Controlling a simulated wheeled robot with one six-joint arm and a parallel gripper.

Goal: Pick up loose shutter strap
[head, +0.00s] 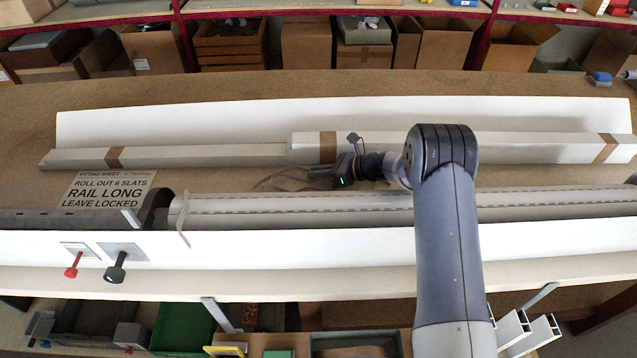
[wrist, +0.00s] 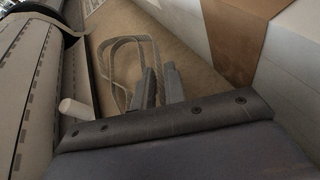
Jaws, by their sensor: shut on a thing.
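The loose shutter strap is a thin grey-beige band lying in a loop (head: 272,180) on the brown bench top, behind the slats. It also shows in the wrist view as a doubled loop (wrist: 118,42). My gripper (head: 318,173) is low over the bench at the right end of the loop. In the wrist view its two grey fingers (wrist: 160,86) are close together and shut on the strap; the exact grip point is partly hidden by the fingers. The rest of the strap trails off beyond the fingertips, apparently on the bench.
Long wrapped cartons (head: 230,155) lie behind my gripper, and perforated shutter slats (head: 300,204) run in front. A fitting sheet (head: 108,188) lies at left. Another pale strap (head: 183,222) hangs over the slats' left end. Red (head: 73,265) and black (head: 117,267) handles stand on the white front panel.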

